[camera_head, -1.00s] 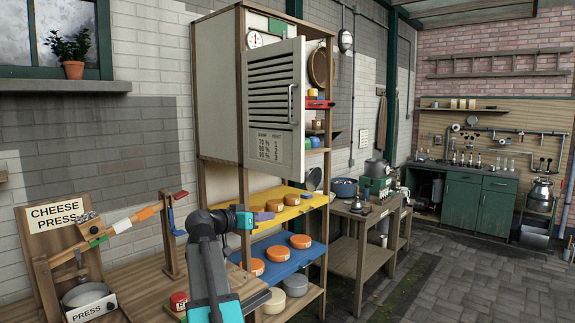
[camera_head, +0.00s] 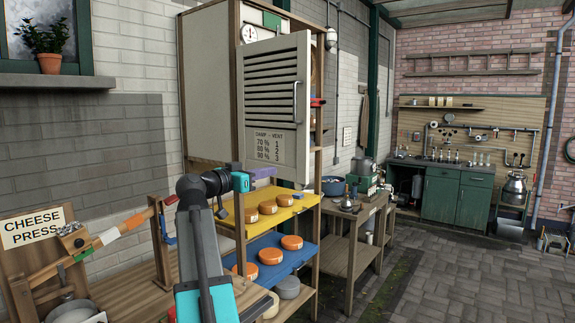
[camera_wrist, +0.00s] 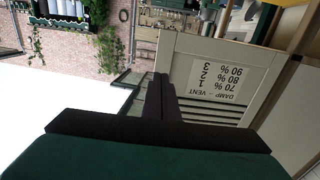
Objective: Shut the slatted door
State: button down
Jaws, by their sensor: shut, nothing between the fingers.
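The slatted door (camera_head: 275,95) is a pale grey panel with louvres, a "DAMP - VENT" label and a metal handle (camera_head: 295,102) near its right edge. It stands partly open, swung out from the wooden cabinet (camera_head: 208,90). It also shows upside down in the wrist view (camera_wrist: 205,115). My gripper (camera_head: 265,172) is shut and empty, by the door's bottom edge in the head view. In the wrist view its dark fingers (camera_wrist: 160,98) overlap the door's left side there. I cannot tell whether they touch it. The handle is not visible in the wrist view.
Below the door are a yellow shelf (camera_head: 292,210) and a blue shelf (camera_head: 255,258) with orange cheeses. A cheese press (camera_head: 65,265) stands at left. A side table (camera_head: 343,232) stands to the right of the cabinet. Paved floor at right is open.

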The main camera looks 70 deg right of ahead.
jog(key=shift+w+a+r, duration=0.1)
jog(key=shift+w+r, duration=0.1)
jog(key=shift+w, duration=0.1)
jog(key=p, duration=0.5)
send_near(302, 163)
jog(key=x, duration=0.4)
jog(key=shift+s+d+r, duration=0.15)
jog(key=shift+d+r, duration=0.05)
jog(key=shift+d, duration=0.05)
jog(key=shift+p+x, duration=0.35)
jog(key=shift+x, duration=0.6)
jog(key=shift+d+f, duration=0.15)
